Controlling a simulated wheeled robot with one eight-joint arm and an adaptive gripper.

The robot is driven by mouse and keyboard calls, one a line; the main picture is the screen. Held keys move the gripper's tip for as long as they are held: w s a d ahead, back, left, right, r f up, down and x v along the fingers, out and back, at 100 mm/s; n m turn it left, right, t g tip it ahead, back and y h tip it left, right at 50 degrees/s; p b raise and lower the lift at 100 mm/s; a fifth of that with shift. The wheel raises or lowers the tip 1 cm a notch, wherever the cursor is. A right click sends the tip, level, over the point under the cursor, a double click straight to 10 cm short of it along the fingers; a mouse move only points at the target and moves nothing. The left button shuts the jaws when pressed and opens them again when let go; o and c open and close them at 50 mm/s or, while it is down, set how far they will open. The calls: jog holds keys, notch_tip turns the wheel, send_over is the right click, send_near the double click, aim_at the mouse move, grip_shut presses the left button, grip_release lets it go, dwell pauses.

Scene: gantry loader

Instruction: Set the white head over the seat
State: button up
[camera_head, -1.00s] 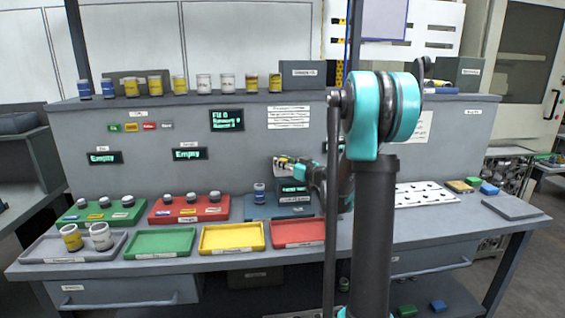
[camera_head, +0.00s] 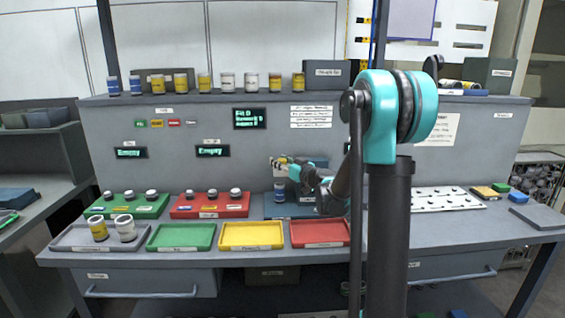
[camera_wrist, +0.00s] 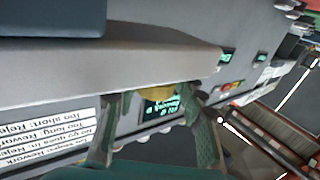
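No part is plainly a white head or a seat. A blue jar (camera_head: 280,193) stands at the blue block (camera_head: 291,212) on the bench. My gripper (camera_head: 275,162) hangs in front of the back panel, just above the blue jar. In the wrist view its two fingers (camera_wrist: 165,98) are spread, with yellow near the tips. I cannot tell whether that yellow is a held part or the fingertips.
Green (camera_head: 180,248), yellow (camera_head: 251,247) and red (camera_head: 319,245) trays line the bench front, all empty. A white perforated plate (camera_head: 445,205) lies at right. My arm hides part of the bench.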

jog(key=shift+o, duration=1.1)
jog(key=shift+d, duration=0.1)
jog(key=v, duration=1.2)
jog(key=shift+s, duration=0.1)
